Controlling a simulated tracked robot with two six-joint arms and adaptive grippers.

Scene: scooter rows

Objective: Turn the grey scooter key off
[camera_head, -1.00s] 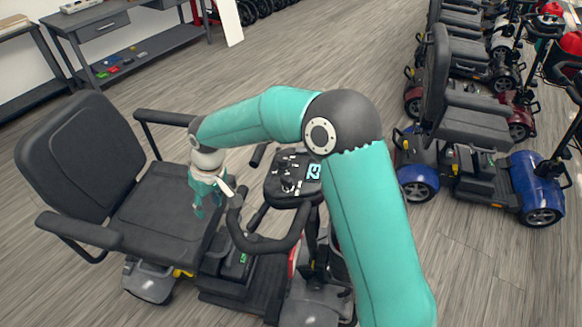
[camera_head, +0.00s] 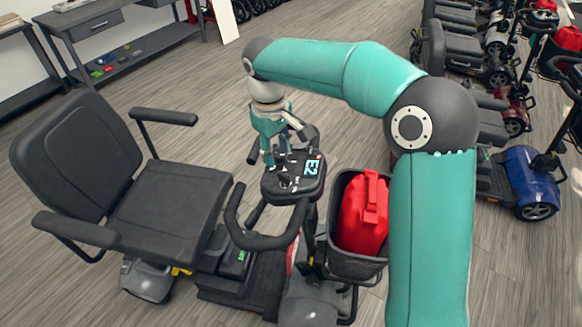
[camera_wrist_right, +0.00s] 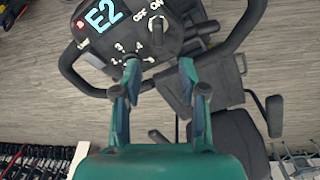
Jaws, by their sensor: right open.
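The grey scooter (camera_head: 148,282) stands in front of me with its black seat on the left. Its black console (camera_head: 318,185) shows "E2"; the console also shows in the right wrist view (camera_wrist_right: 88,48). The key (camera_wrist_right: 157,26) sits beside the OFF and ON lettering there; I cannot tell which mark it points to. My right gripper (camera_head: 277,158) is open over the console's far left side. In the right wrist view its fingers (camera_wrist_right: 160,68) are apart with nothing between them, and the key lies beyond their tips. My left gripper is out of view.
A dial (camera_wrist_right: 128,60) numbered from 1 lies close to the left fingertip in the wrist view. Black handlebars (camera_head: 262,242) loop around the console. A basket (camera_head: 345,262) with a red bag (camera_head: 362,215) is close to my right arm. Other scooters (camera_head: 528,180) stand at right.

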